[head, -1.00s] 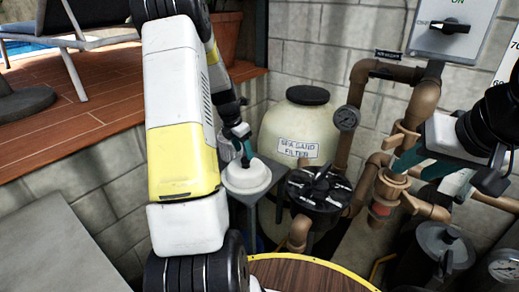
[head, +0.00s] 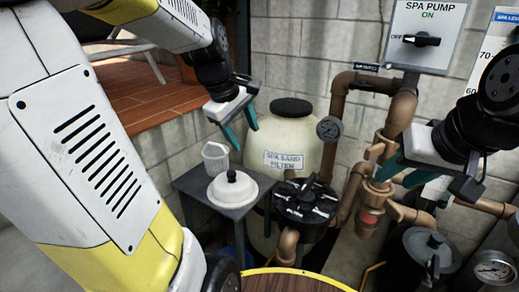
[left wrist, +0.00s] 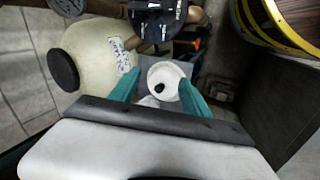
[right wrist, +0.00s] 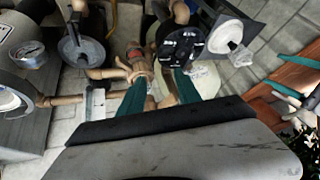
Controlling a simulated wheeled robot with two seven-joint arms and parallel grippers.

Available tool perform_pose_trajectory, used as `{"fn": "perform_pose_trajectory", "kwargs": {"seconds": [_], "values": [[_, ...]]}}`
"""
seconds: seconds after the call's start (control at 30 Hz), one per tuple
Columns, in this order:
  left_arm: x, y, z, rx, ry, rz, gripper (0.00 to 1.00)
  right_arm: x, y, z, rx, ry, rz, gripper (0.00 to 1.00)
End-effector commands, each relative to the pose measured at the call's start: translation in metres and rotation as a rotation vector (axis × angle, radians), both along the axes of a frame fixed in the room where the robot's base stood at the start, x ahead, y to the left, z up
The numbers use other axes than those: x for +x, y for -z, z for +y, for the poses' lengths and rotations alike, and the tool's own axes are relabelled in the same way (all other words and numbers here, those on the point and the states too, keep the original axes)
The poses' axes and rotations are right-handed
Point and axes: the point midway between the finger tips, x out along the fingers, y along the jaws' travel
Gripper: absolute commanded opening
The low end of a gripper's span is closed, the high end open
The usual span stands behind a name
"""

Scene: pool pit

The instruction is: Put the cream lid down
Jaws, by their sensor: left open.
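The cream lid (head: 233,188), a round disc with a black knob, lies flat, knob up, on a small grey stand (head: 190,182). It also shows in the left wrist view (left wrist: 168,72), between and beyond the fingers. My left gripper (head: 243,133) is open and empty, above and behind the lid and apart from it. Its teal fingers also show spread in the left wrist view (left wrist: 157,77). My right gripper (head: 396,180) is in front of the brown pipes at the right. Its fingers are spread in the right wrist view (right wrist: 161,76), with nothing gripped between them.
A translucent white basket (head: 215,158) stands behind the lid on the stand. The cream sand filter tank (head: 285,142) and a black multi-knobbed cover (head: 305,200) are right of it. Brown pipes (head: 342,110) rise beside the tank. A round wooden top (head: 290,282) is in front.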

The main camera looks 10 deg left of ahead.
Motion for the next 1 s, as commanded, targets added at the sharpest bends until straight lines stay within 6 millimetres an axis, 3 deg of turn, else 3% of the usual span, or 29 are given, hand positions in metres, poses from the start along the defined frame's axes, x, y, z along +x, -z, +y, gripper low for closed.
{"fn": "perform_pose_trajectory", "kwargs": {"seconds": [0.03, 0.2, 0.4, 0.83, 0.87, 1.0], "values": [[-0.021, -0.010, -0.011, 0.058, 0.142, -0.052, 0.55, 0.000, 0.000, 0.000, 0.000, 0.000, 0.000, 0.40], [-0.081, -0.020, -0.036, 0.274, 0.604, -0.196, 0.55, 0.000, 0.000, 0.000, 0.000, 0.000, 0.000, 0.40], [-0.120, -0.017, -0.048, 0.444, 0.923, -0.294, 0.55, 0.000, 0.000, 0.000, 0.000, 0.000, 0.000, 0.40], [-0.127, -0.016, -0.050, 0.484, 0.993, -0.314, 0.55, 0.000, 0.000, 0.000, 0.000, 0.000, 0.000, 0.40], [-0.127, -0.016, -0.050, 0.484, 0.993, -0.314, 0.55, 0.000, 0.000, 0.000, 0.000, 0.000, 0.000, 0.42], [-0.127, -0.016, -0.050, 0.483, 0.991, -0.314, 0.55, 0.000, 0.000, 0.000, 0.000, 0.000, 0.000, 0.69]]}}
